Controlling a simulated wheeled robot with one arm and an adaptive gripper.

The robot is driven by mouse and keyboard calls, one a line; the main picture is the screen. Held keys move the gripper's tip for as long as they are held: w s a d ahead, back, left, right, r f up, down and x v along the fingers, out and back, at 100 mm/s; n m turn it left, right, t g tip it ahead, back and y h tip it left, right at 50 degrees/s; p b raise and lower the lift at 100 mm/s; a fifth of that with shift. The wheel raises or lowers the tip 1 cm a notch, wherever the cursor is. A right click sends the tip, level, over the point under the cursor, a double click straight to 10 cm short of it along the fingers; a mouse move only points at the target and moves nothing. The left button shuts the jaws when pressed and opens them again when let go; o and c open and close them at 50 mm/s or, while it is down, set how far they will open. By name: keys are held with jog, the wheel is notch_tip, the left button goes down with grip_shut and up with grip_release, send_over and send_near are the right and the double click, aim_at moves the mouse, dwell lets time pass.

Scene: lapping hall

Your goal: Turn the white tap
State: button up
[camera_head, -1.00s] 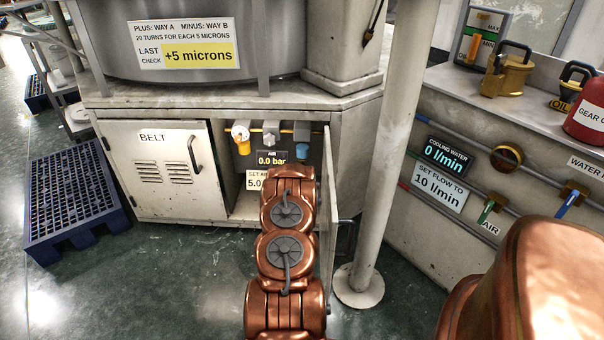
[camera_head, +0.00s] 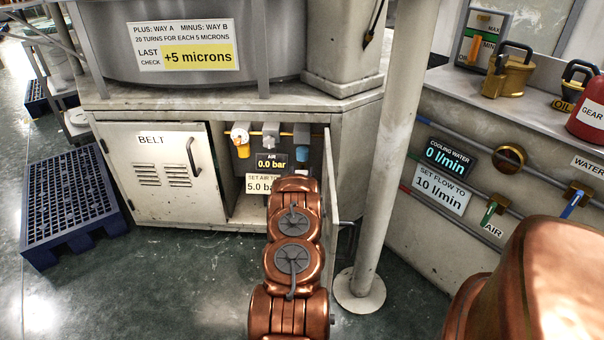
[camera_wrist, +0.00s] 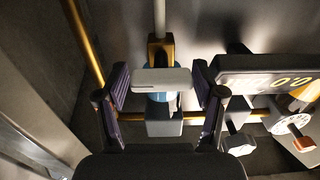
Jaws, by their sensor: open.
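The white tap (camera_wrist: 161,79) shows in the wrist view as a flat white lever on a blue and grey fitting, with a brass piece and a pale pipe beyond it. My gripper (camera_wrist: 161,70) is open, with one dark ribbed finger on each side of the lever. Small gaps seem to show between the fingers and the lever; I cannot tell whether either touches. In the head view, the blue part of a fitting (camera_head: 302,153) shows at the right of the open cabinet bay. My arm hides the gripper there.
The air display (camera_head: 271,163) reads 0.0 bar, above a label (camera_head: 260,186) reading 5.0. A yellow pipe (camera_wrist: 88,45) runs close by. The open cabinet door (camera_head: 329,190) and a post (camera_head: 385,170) stand right of my arm. The belt door (camera_head: 165,175) is left.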

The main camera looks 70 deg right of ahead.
jog(key=shift+d, duration=0.1)
jog(key=c, duration=0.8)
jog(key=shift+d, duration=0.15)
jog(key=shift+c, duration=0.4)
